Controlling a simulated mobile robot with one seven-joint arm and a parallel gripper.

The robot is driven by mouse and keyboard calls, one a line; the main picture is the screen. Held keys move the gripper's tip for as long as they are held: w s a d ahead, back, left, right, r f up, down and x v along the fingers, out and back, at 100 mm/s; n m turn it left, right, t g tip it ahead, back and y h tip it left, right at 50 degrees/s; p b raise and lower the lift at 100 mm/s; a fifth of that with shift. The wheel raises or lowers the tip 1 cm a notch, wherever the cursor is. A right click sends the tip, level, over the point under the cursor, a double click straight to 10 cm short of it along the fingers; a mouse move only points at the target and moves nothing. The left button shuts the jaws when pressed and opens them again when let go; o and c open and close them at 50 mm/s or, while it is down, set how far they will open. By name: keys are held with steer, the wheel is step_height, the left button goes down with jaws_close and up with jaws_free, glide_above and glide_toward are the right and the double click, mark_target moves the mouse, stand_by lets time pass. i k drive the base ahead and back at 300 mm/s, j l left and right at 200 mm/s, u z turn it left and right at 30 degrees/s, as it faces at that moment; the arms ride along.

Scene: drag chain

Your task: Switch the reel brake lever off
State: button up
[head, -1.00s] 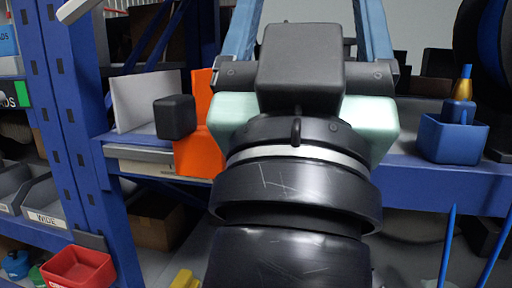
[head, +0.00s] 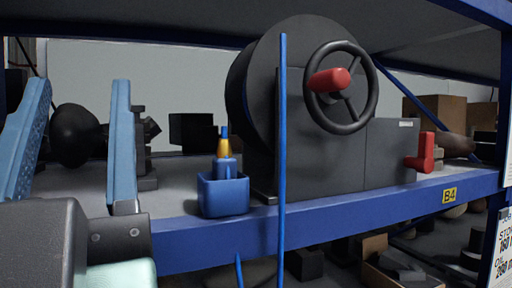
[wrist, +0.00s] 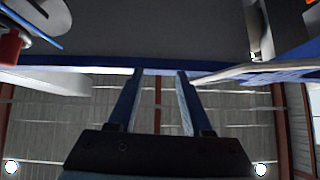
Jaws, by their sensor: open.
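The reel unit (head: 320,160) is a dark grey housing with a large drum on the shelf in the head view. Its black handwheel (head: 368,108) carries a red knob (head: 330,80). A red lever (head: 426,152) stands upright at the housing's lower right, likely the brake lever. My gripper (head: 80,90) is open and empty, its two light blue fingers pointing up at the left of the head view, well left of the reel and lever. The wrist view shows the fingers (wrist: 160,80) apart with nothing between them. A red part (wrist: 10,47) shows at that view's left edge; I cannot tell which.
A blue cup (head: 222,194) with a yellow-and-blue nozzle stands on the blue-edged shelf (head: 340,212), between gripper and reel. A thin blue line (head: 282,130) runs vertically before the reel. Brown boxes (head: 435,114) lie behind the lever. An upper shelf hangs above.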

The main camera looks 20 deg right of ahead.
mark_target(424, 163)
steer(key=z, duration=1.45)
steer(key=i+j+u, duration=0.1)
steer(key=i+j, duration=0.3)
steer(key=i, duration=0.15)
